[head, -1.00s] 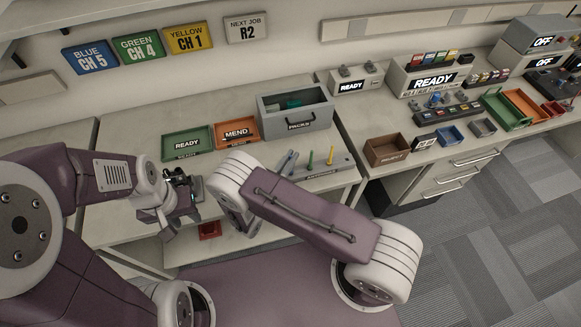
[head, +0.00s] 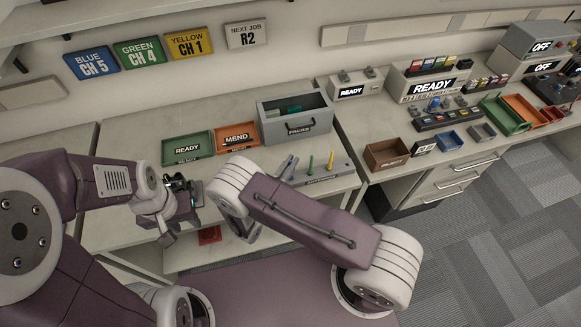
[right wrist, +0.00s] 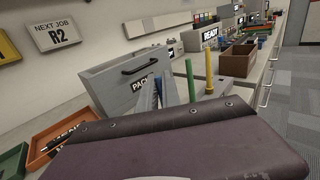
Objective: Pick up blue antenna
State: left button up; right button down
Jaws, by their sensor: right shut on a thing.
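My right gripper (head: 288,166) is at the left end of the antenna rack (head: 322,178). In the right wrist view its grey-blue fingers (right wrist: 158,92) stand close together, left of the green antenna (right wrist: 190,80). It is shut on the blue antenna, which is mostly hidden by the fingers and my wrist. The green antenna (head: 310,164) and yellow antenna (head: 330,160) stand upright in the rack. My left gripper (head: 184,194) is over the left part of the bench, with a small dark device at its jaws; their opening is unclear.
A grey PACKS bin (head: 296,127) stands behind the rack. A green READY tray (head: 188,149) and an orange MEND tray (head: 237,140) lie to its left. A brown reject box (head: 387,154) is on the bench at right. The bench's left part is largely clear.

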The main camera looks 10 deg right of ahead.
jog(key=s+d+r+p, duration=0.6)
jog(key=s+r+p, duration=0.3)
jog(key=r+p, duration=0.2)
jog(key=shift+s+d+p, duration=0.25)
jog(key=shift+d+p, duration=0.15)
jog(key=shift+p, duration=0.25)
